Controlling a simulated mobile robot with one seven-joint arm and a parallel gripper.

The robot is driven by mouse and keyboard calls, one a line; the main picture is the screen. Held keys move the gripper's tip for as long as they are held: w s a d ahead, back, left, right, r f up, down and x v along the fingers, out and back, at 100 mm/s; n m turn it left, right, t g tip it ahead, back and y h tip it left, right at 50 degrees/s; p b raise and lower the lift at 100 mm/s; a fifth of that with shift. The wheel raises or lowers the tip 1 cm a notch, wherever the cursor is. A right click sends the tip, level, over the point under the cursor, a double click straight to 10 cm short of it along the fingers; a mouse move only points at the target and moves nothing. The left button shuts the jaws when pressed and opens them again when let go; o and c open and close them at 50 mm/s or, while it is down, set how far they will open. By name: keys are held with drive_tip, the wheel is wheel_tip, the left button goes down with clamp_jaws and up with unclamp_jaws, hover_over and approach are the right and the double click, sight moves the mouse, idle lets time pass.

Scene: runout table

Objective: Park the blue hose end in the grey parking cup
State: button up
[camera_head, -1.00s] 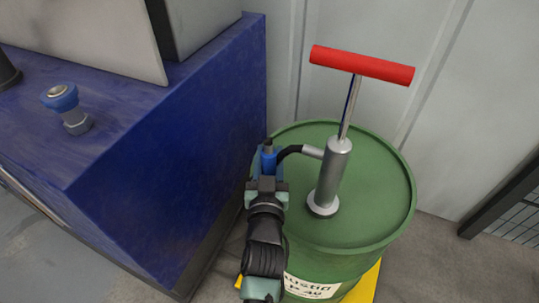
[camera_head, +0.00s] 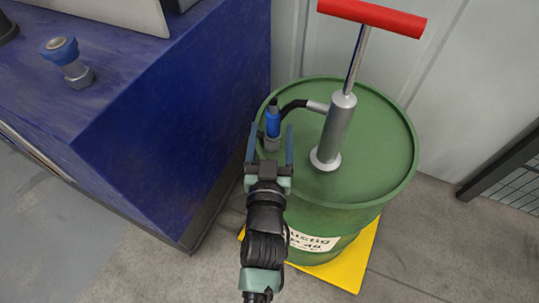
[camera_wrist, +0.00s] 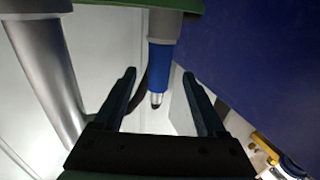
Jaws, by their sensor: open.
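The blue hose end (camera_head: 273,122) stands upright in the grey parking cup (camera_head: 271,144) on the left side of the green drum's top. A black hose (camera_head: 292,105) runs from its upper end to the pump. My gripper (camera_head: 271,126) is open, with one finger on each side of the hose end and apparently clear of it. The wrist view shows the scene upside down: the blue hose end (camera_wrist: 159,68) meets the grey cup (camera_wrist: 164,25), and the finger tips are apart on either side. The cup's inside is hidden.
The grey hand pump (camera_head: 336,130) with its red T-handle (camera_head: 372,16) rises from the green drum (camera_head: 375,165). A blue tank (camera_head: 170,110) with a blue-capped fitting (camera_head: 62,52) stands left. A yellow base (camera_head: 350,270) lies under the drum.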

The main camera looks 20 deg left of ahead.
drive_tip(key=v, duration=0.6)
drive_tip(key=shift+s+d, duration=0.2)
drive_tip(key=shift+s, duration=0.15)
